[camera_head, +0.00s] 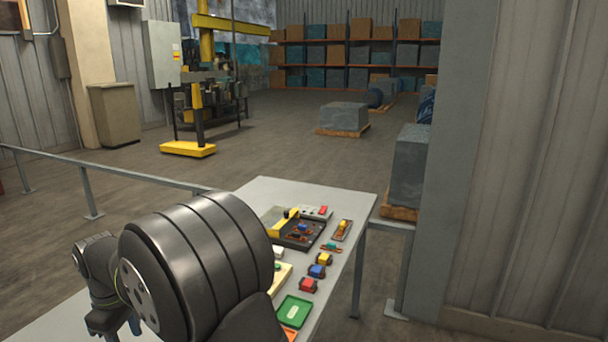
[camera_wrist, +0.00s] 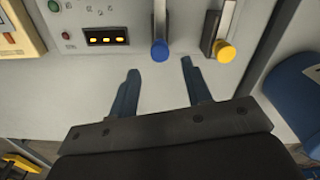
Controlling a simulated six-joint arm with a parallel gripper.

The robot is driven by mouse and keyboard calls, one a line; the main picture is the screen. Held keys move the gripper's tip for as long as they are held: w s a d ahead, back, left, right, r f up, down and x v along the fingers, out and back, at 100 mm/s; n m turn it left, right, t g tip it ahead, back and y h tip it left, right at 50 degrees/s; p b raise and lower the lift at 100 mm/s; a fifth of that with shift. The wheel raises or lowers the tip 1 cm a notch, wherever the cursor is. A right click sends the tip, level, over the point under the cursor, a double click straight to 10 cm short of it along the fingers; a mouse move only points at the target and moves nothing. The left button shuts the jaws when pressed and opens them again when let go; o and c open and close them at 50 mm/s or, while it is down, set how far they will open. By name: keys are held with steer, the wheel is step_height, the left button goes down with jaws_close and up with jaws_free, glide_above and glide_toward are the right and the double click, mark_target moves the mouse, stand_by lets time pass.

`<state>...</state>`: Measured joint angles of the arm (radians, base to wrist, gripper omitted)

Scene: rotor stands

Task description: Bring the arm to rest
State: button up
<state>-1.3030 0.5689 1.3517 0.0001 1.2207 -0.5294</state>
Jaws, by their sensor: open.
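My gripper (camera_wrist: 161,88) is open in the wrist view, its two blue-grey fingers spread apart with nothing between them. The fingers are over a pale grey surface, below a blue-knobbed lever (camera_wrist: 160,50). In the head view, my dark arm fills the lower left and hides much of the grey table (camera_head: 283,189). The gripper end shows only in part at the lower left of that view, partly behind my arm.
On the table are a black fixture (camera_head: 303,237), small yellow, blue and red-topped parts (camera_head: 317,271) and a green tray (camera_head: 294,312). The wrist view shows a yellow-knobbed lever (camera_wrist: 224,50), a panel with lit yellow indicators (camera_wrist: 106,39) and a blue cylinder (camera_wrist: 297,95).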

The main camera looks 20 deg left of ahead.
step_height(320, 180, down, 4)
steer(key=shift+r, duration=0.15)
steer(key=d, duration=0.4)
step_height(320, 180, up, 17)
steer(key=w+f+m, duration=0.3)
steer(key=f, duration=0.4)
steer(key=w+f+m, duration=0.4)
steer(key=f, duration=0.4)
steer(key=shift+w+a+f+m+y, duration=0.15)
steer(key=shift+w+f+m+y, duration=0.05)
steer(key=shift+w+m+y, duration=0.1)
